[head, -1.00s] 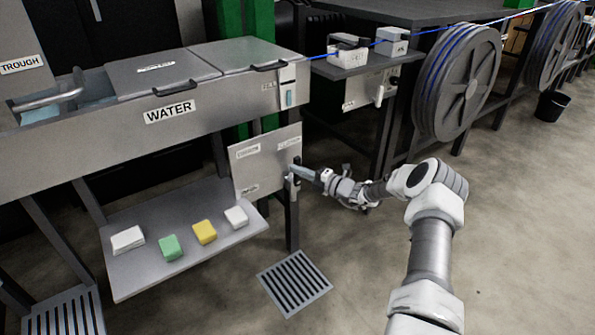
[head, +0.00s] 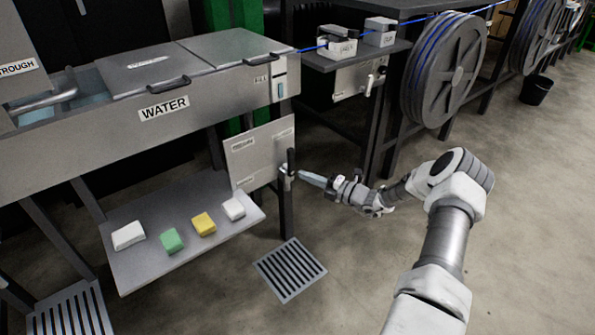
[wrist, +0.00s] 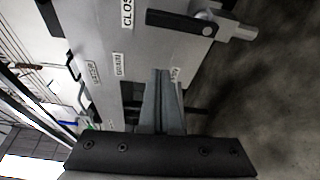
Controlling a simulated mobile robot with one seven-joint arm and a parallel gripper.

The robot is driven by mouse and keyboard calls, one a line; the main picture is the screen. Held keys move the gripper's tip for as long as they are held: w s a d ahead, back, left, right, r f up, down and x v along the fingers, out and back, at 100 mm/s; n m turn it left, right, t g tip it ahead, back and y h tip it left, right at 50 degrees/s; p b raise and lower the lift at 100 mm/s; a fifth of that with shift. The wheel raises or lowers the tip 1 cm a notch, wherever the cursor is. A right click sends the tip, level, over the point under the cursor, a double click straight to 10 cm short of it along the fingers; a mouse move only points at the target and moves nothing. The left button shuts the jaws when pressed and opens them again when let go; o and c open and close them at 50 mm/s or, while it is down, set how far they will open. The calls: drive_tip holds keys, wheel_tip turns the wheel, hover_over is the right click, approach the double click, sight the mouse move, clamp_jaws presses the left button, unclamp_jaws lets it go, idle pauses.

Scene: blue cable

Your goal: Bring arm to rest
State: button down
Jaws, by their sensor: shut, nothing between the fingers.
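My gripper (head: 303,175) is shut and empty, its narrow grey fingers pointing left toward the panel's edge. The arm reaches out from the lower right over open floor. The fingers also show close together in the wrist view (wrist: 163,75). A dark-handled lever (head: 290,161) stands upright at the right edge of a labelled grey panel (head: 258,155) under the water trough. In the wrist view the lever (wrist: 182,20) lies above and right of the fingertips, apart from them. The exact gap in depth is hard to tell.
The water trough (head: 215,95) is at left, above a shelf (head: 150,265) with several sponge-like blocks. A floor grate (head: 290,269) lies below the gripper. Large cable reels (head: 445,70) with blue cable stand behind.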

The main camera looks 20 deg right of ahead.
drive_tip(key=shift+s+d, duration=0.1)
idle(0.4)
drive_tip(key=s+a+r+n+g+h, duration=0.1)
drive_tip(key=s+a+r+n+g, duration=0.5)
drive_tip(key=r+n, duration=0.45)
drive_tip(key=s+a+r+n+g+h, duration=0.2)
drive_tip(key=s+a+r+n+g, duration=0.5)
drive_tip(key=n, duration=0.7)
drive_tip(key=s+a+r+n+t+h+p, duration=0.15)
drive_tip(key=s+r+n+h, duration=0.35)
drive_tip(key=s+r+n, duration=0.65)
drive_tip(key=s+n+t+h+b, duration=0.25)
drive_tip(key=s+n, duration=0.65)
drive_tip(key=s, duration=0.5)
wheel_tip(320, 180, up, 14)
drive_tip(key=p, duration=1.4)
drive_tip(key=shift+a+r+n+t+p, duration=0.15)
drive_tip(key=shift+a+n+t+p, duration=0.15)
drive_tip(key=shift+t+p, duration=0.1)
